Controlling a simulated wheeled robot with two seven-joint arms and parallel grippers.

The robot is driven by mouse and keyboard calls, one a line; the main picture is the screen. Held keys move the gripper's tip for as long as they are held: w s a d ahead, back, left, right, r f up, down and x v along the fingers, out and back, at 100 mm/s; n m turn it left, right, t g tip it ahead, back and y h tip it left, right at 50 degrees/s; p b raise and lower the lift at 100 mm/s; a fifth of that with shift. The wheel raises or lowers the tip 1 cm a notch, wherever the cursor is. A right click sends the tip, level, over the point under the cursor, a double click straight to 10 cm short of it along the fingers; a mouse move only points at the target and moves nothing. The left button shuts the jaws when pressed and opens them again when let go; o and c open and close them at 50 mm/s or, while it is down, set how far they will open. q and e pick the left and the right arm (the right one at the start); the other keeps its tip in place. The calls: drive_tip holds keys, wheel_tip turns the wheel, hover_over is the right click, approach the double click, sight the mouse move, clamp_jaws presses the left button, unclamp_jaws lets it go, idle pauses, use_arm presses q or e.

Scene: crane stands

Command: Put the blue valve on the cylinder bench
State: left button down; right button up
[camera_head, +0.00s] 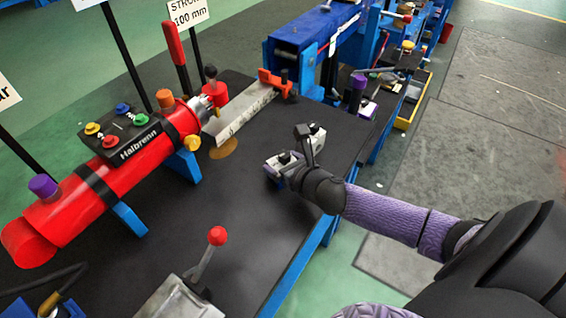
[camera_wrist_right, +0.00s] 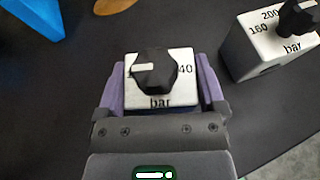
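A small white box with a black knob (camera_wrist_right: 152,72), marked "bar" and "40", stands between the fingers of my right gripper (camera_wrist_right: 160,85). The purple fingers lie close along its two sides; whether they press on it I cannot tell. In the head view my right gripper (camera_head: 282,168) is low over the black bench (camera_head: 250,225) near its right edge. I see no piece that is plainly a blue valve; a blue knob (camera_head: 122,107) shows on the black "Halbrenn" block on the red cylinder (camera_head: 125,165). My left gripper is not in view.
A second white box (camera_wrist_right: 275,45), marked "160" and "200", stands just right of the first. A red-ball lever (camera_head: 217,236) is at the bench front. A metal bar (camera_head: 240,112) lies behind. Blue benches (camera_head: 315,35) stand farther back. The bench middle is clear.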

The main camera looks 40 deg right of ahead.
drive_tip(key=shift+o, duration=0.5)
drive_tip(key=shift+s+r, duration=0.1)
drive_tip(key=shift+r, duration=0.1)
use_arm(q)
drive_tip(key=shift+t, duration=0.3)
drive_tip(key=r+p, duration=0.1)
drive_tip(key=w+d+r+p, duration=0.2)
drive_tip(key=p, duration=0.1)
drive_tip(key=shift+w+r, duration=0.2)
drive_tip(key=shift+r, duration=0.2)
use_arm(e)
drive_tip(key=v, duration=1.2)
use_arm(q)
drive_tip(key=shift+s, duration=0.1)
use_arm(e)
drive_tip(key=shift+f, duration=0.15)
